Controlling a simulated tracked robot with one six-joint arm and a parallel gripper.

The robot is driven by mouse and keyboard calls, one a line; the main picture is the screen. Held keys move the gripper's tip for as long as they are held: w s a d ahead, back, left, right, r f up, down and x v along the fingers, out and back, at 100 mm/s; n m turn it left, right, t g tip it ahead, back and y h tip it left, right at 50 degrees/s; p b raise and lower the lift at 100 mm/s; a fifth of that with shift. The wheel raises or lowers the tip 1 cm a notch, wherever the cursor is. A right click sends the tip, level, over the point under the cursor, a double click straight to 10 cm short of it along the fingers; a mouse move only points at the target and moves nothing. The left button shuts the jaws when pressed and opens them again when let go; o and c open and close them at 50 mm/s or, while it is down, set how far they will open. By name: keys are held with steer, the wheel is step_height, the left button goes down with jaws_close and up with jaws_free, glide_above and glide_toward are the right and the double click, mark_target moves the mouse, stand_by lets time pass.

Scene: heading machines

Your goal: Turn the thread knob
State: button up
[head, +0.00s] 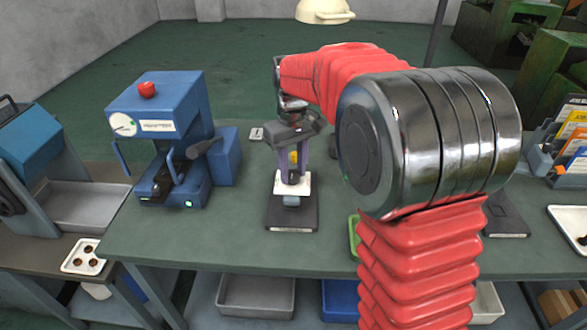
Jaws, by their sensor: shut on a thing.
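My gripper (294,160) points down over a small device at the middle of the bench, its purple fingers shut around a narrow part with a yellow patch. That part appears to be the thread knob (293,157), mostly hidden by the fingers and the wrist above. Below the fingers is a white block (281,188) with a blue-grey piece, above a flat black base plate (292,220). Whether the knob is turned cannot be told from this view.
A blue machine (160,125) with a red knob (147,90) stands left of my gripper. A grey tray (85,207) and another blue machine (30,150) are farther left. A green-edged tray (353,238) lies right of the device, partly behind my arm. Bare bench (235,240) shows in front.

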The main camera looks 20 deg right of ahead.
steer(key=shift+m, duration=0.3)
steer(key=shift+c, duration=0.2)
steer(key=m, duration=0.6)
steer(key=shift+m, duration=0.3)
steer(key=m, duration=0.3)
steer(key=shift+m, duration=2.2)
steer(key=o, duration=1.1)
steer(key=shift+c, duration=0.2)
